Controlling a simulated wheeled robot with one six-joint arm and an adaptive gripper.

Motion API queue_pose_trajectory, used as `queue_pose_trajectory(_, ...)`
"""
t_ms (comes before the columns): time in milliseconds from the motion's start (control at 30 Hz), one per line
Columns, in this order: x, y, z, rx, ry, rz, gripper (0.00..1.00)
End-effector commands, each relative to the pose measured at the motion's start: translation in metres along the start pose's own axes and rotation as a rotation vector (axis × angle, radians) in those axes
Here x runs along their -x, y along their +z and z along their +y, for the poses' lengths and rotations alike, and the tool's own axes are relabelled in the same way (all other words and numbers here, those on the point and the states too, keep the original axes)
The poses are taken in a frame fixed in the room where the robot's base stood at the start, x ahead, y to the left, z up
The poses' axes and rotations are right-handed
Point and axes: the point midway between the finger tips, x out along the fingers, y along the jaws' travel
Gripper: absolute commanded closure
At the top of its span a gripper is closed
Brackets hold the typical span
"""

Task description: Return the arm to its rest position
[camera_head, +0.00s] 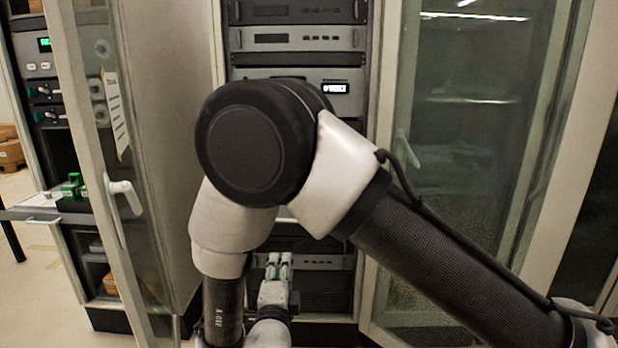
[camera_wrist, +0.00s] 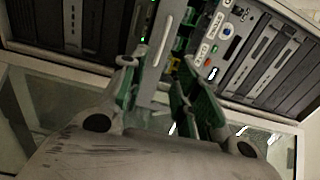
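My arm fills the middle of the head view, with its large dark joint (camera_head: 245,145) high in front of the rack and a dark link running to the lower right. My gripper (camera_head: 279,262) hangs low behind the arm, in front of the rack's lower units. Rack equipment lies beyond the fingertips.
An equipment rack (camera_head: 298,38) stands straight ahead. An open glass door (camera_head: 120,190) is on the left and a glass-fronted cabinet door (camera_head: 470,130) on the right. Another rack with a pulled-out shelf (camera_head: 40,214) and green items (camera_head: 72,186) is at far left.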

Motion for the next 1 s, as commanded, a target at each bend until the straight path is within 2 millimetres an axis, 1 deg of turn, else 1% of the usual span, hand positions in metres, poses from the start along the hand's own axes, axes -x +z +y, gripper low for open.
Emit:
queue_pose_trajectory(33,-0.009,-0.002,-0.005,0.0,0.025,-0.002,0.69)
queue_pose_trajectory(233,-0.047,-0.01,-0.022,0.028,0.149,-0.053,0.69)
queue_pose_trajectory(367,-0.077,-0.023,-0.044,0.07,0.25,-0.125,0.69)
queue_pose_trajectory(400,-0.086,-0.029,-0.053,0.088,0.28,-0.154,0.69)
queue_pose_trajectory(500,-0.102,-0.046,-0.075,0.145,0.344,-0.236,0.69)
queue_pose_trajectory(600,-0.11,-0.069,-0.097,0.216,0.393,-0.32,0.69)
queue_pose_trajectory(667,-0.111,-0.084,-0.11,0.265,0.416,-0.372,0.69)
queue_pose_trajectory(700,-0.111,-0.096,-0.119,0.3,0.429,-0.406,0.69)
queue_pose_trajectory(767,-0.107,-0.114,-0.132,0.357,0.447,-0.457,0.69)
queue_pose_trajectory(833,-0.101,-0.137,-0.145,0.43,0.466,-0.513,0.69)
queue_pose_trajectory(967,-0.078,-0.185,-0.166,0.579,0.498,-0.611,0.69)
queue_pose_trajectory(1000,-0.069,-0.2,-0.171,0.628,0.509,-0.638,0.69)
